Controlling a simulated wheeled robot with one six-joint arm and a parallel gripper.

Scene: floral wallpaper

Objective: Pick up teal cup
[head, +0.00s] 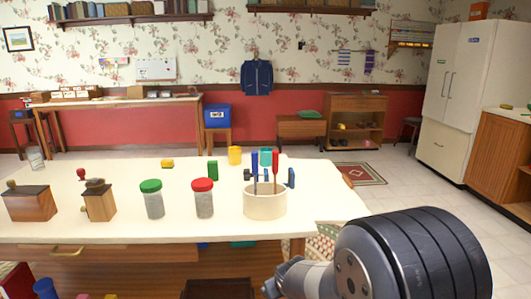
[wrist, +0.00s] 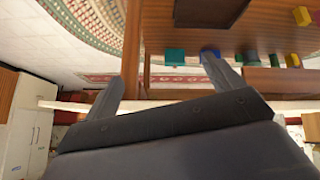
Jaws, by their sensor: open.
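The teal cup (head: 266,155) stands near the back edge of the white-topped table (head: 120,228) in the head view. It is partly hidden behind the tools in a round cream holder (head: 264,205). A yellow cup (head: 235,155) stands just to its left. My gripper (wrist: 164,82) is open in the wrist view, with nothing between its two fingers. The wrist view is upside down and shows the table's underside and floor, with no teal cup seen. My arm is at the lower right of the head view, in front of the table and well away from the cup.
Two wooden grinders, a green block (head: 212,170) and a yellow block (head: 167,163) are farther left. A teal block (wrist: 175,56) lies below the tabletop. Open floor lies right of the table.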

